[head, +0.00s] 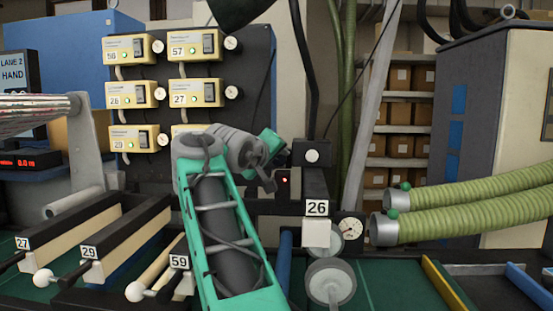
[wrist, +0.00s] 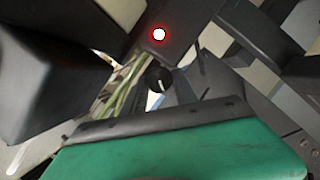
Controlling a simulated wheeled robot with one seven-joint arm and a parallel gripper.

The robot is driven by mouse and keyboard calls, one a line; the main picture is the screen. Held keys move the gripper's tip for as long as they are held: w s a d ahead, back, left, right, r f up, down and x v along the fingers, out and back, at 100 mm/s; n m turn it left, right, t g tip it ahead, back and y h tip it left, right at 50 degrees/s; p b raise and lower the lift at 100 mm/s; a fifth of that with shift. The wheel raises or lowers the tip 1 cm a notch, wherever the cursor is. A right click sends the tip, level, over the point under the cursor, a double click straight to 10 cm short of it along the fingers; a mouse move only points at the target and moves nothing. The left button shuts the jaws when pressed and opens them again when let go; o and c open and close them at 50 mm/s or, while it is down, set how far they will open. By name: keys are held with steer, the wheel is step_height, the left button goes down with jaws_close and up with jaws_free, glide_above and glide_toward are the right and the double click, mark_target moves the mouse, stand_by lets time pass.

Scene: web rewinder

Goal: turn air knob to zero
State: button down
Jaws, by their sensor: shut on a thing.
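A small round black knob with a white pointer line, which I take for the air knob (wrist: 160,80), shows in the wrist view just beyond the dark edge of my green hand. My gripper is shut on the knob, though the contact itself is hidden. In the head view my own arm and hand hide the knob. The same red light glows in the wrist view (wrist: 159,34) above the knob.
A round pressure gauge (head: 350,228) and a box labelled 26 (head: 317,208) stand right of my gripper. Yellow control units (head: 127,48) fill the panel behind. Green hoses (head: 470,195) reach in from the right. White-knobbed levers (head: 43,276) lie at the lower left.

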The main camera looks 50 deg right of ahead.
steer(key=shift+f+n+h+p, duration=0.15)
steer(key=shift+n+h+p, duration=0.45)
steer(key=shift+n+p, duration=0.45)
steer(key=c, duration=1)
jaws_free()
steer(key=shift+o, duration=0.2)
steer(key=shift+a, duration=0.1)
steer(key=b+v, duration=0.1)
steer(key=v, duration=0.6)
steer(key=shift+a+b, duration=0.3)
steer(key=shift+a, duration=0.1)
